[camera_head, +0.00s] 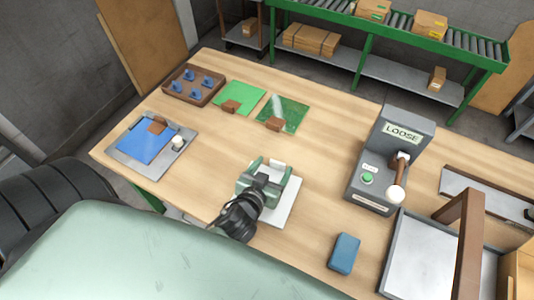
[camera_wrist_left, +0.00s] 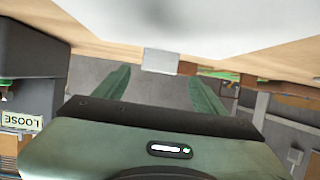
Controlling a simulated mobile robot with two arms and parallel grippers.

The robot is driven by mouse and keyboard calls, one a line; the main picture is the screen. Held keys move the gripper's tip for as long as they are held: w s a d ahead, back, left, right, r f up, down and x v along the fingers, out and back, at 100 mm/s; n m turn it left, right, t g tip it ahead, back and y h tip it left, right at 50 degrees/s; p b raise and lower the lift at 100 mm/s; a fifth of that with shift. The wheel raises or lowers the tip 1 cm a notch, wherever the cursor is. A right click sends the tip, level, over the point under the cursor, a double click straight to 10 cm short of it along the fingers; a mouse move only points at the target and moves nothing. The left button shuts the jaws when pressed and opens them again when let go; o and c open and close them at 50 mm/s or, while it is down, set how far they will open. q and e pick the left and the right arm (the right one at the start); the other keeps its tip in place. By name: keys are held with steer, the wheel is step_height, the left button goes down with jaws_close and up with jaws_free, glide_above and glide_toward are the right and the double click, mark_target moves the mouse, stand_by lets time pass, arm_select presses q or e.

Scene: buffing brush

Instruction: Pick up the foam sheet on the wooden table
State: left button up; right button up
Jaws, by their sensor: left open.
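A white flat sheet (camera_head: 288,208), which looks like the foam sheet, lies on the wooden table (camera_head: 225,150) near its front edge. My left gripper (camera_head: 271,164) is over it and hides part of it. The fingers are apart, and a small pale block shows between them. In the left wrist view a large white surface (camera_wrist_left: 200,22) fills the top, close to the fingers. The small pale block (camera_wrist_left: 161,61) appears between the open fingertips there; I cannot tell whether it touches them. My right gripper is in neither view.
A blue block (camera_head: 344,253) lies to the right, near a grey machine (camera_head: 385,165) marked LOOSE. A grey tray with a blue sheet (camera_head: 146,144) is at the left. Green sheets (camera_head: 240,97) and a brown tray (camera_head: 166,89) are farther back. The table's middle is clear.

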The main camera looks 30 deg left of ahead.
mark_target(278, 162)
arm_select(q)
steer(key=x, duration=0.4)
steer(key=shift+d+f+p, duration=0.1)
steer(key=shift+d+p, duration=0.05)
steer(key=shift+p, duration=0.2)
steer(key=shift+w+f, duration=0.1)
steer(key=shift+w, duration=0.1)
steer(key=c, duration=1.4)
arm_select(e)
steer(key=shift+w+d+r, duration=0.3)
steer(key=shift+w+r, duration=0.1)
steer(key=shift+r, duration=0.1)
